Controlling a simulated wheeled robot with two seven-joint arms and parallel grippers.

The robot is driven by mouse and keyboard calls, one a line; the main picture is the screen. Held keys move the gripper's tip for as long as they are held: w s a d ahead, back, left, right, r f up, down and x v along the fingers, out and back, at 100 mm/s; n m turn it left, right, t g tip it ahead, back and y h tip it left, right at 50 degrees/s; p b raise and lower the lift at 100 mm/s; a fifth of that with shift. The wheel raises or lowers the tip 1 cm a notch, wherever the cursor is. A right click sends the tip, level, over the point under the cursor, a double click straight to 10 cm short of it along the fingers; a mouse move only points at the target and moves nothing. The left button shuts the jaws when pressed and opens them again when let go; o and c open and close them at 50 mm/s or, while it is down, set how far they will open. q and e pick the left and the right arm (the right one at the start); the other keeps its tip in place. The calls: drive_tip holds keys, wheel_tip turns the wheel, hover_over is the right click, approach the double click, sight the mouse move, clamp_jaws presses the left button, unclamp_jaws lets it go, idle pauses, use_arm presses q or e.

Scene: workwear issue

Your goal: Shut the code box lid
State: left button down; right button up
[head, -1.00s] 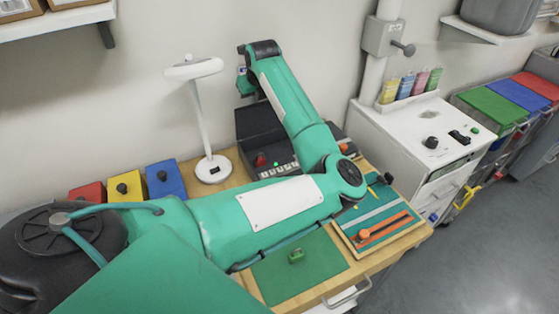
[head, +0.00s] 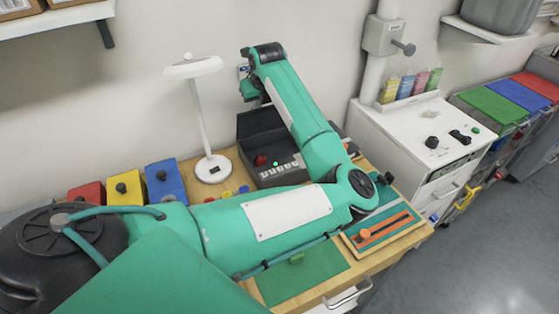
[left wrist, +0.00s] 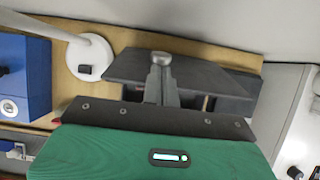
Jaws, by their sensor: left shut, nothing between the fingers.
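The code box (head: 283,173) is dark grey, with a red button, a row of pale keys and a small green light. It stands at the back of the wooden bench. Its lid (head: 260,126) is open and stands up at the rear, partly hidden by my left arm. My left gripper (head: 248,88) is above and behind the lid near the wall, its fingertips hidden in the head view. In the left wrist view, the shut, empty fingers (left wrist: 161,62) overlap the dark lid (left wrist: 200,77). I cannot tell whether they touch it. My right gripper is out of view.
A white lamp (head: 214,168) stands left of the box, beside blue, yellow and red boxes. A green mat (head: 300,277) and a board with an orange slider (head: 383,229) lie in front. A white cabinet (head: 400,130) stands to the right. The wall is close behind.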

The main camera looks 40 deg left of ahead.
sight(262, 113)
use_arm(q)
drive_tip(key=shift+s+d+f+b, duration=0.35)
drive_tip(key=shift+d+f+b, duration=0.25)
drive_tip(key=shift+d+b, duration=0.25)
drive_tip(key=shift+s+d+f+b, duration=0.2)
drive_tip(key=shift+s+d+b, duration=0.05)
drive_tip(key=shift+d+b, duration=0.15)
drive_tip(key=shift+r, duration=0.1)
